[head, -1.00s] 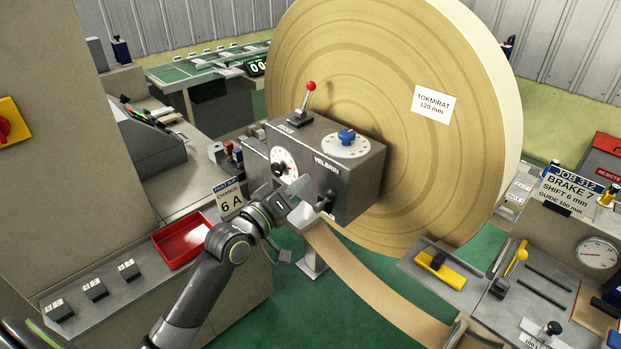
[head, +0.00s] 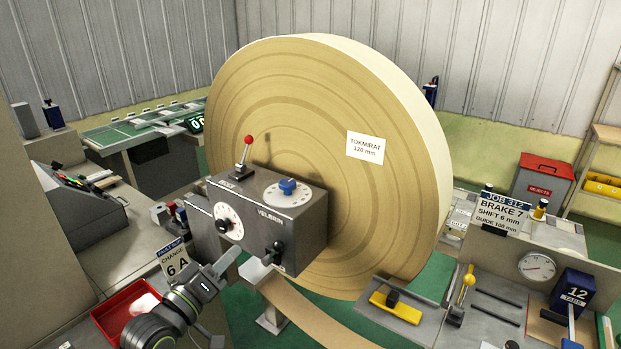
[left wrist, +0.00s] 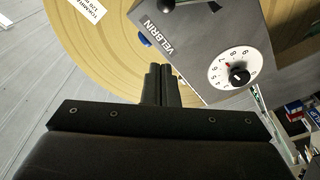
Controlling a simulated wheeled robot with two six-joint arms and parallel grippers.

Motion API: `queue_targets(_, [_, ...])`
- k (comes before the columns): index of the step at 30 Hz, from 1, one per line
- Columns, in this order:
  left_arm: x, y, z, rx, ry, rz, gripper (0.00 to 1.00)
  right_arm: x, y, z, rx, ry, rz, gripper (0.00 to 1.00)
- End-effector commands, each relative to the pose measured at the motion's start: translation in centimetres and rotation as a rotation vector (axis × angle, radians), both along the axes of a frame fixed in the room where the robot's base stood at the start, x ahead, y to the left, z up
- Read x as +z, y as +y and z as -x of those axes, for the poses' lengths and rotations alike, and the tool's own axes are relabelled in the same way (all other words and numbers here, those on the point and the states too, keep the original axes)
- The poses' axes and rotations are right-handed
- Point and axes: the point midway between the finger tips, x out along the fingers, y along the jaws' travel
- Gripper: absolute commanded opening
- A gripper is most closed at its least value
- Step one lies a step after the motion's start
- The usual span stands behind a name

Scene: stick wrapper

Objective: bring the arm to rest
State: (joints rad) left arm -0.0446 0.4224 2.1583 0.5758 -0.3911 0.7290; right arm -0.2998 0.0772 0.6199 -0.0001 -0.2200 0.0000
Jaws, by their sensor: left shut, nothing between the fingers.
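My left gripper (head: 228,262) is at the lower left of the head view, in front of the grey VELBRIN box (head: 300,225). Its two dark fingers (left wrist: 160,85) are together and empty in the left wrist view. The box also shows in the left wrist view (left wrist: 190,55), beyond the fingers, with a white numbered dial (left wrist: 235,68) and black knob to their right. I cannot tell from the views whether the fingers touch the box; they appear apart. My right gripper is not in view.
A large paper roll (head: 390,200) stands behind the box, and a tan strip (head: 300,318) runs from below it. A red tray (head: 108,312) lies left of my arm. A bench with a gauge (head: 537,267) and yellow-handled parts (head: 396,308) is at right. Green floor shows between.

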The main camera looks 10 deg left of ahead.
Motion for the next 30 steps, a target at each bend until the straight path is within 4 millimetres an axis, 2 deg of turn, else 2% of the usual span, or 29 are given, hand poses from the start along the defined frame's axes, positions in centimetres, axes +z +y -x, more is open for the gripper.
queue_targets(2, [-1.1, 0.4, -0.3, 0.015, 0.019, -0.010, 0.00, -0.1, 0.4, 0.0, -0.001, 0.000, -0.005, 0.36])
queue_targets(5, [-4.7, 1.7, -1.1, 0.060, 0.078, -0.045, 0.00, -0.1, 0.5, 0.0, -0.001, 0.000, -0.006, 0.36])
queue_targets(8, [-10.9, 3.8, -1.7, 0.127, 0.179, -0.114, 0.00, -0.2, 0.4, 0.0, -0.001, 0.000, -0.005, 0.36])
queue_targets(10, [-16.1, 5.3, -1.5, 0.171, 0.266, -0.176, 0.00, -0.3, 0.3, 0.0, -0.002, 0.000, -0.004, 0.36])
queue_targets(12, [-21.3, 6.6, -0.6, 0.204, 0.357, -0.240, 0.00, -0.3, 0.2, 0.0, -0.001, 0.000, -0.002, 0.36])
queue_targets(14, [-25.7, 7.5, 0.6, 0.224, 0.434, -0.296, 0.00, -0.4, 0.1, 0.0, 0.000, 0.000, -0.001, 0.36])
queue_targets(15, [-28.6, 8.1, 1.6, 0.232, 0.488, -0.334, 0.00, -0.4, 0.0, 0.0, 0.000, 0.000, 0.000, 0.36])
queue_targets(17, [-32.8, 8.7, 3.4, 0.237, 0.566, -0.391, 0.00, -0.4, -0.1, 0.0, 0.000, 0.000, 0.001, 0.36])
queue_targets(18, [-35.5, 9.0, 4.9, 0.236, 0.619, -0.426, 0.00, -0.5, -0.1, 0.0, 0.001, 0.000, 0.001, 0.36])
queue_targets(21, [-41.9, 9.4, 9.1, 0.220, 0.750, -0.518, 0.00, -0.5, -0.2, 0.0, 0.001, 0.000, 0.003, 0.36])
queue_targets(23, [-45.5, 9.5, 12.1, 0.199, 0.828, -0.572, 0.00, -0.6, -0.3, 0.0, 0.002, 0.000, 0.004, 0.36])
queue_targets(24, [-47.8, 9.4, 14.3, 0.180, 0.881, -0.606, 0.00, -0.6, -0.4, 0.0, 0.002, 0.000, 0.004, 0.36])
queue_targets(26, [-50.8, 9.1, 17.6, 0.147, 0.955, -0.657, 0.00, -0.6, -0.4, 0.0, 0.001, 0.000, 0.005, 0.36])
queue_targets(27, [-52.8, 8.8, 20.0, 0.120, 1.004, -0.688, 0.00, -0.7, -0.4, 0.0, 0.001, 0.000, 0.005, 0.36])
queue_targets(29, [-55.4, 8.3, 23.8, 0.074, 1.077, -0.735, 0.00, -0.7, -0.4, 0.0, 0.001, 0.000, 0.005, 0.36])
queue_targets(30, [-57.0, 7.8, 26.3, 0.041, 1.123, -0.766, 0.00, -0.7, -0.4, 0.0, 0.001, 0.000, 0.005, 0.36])
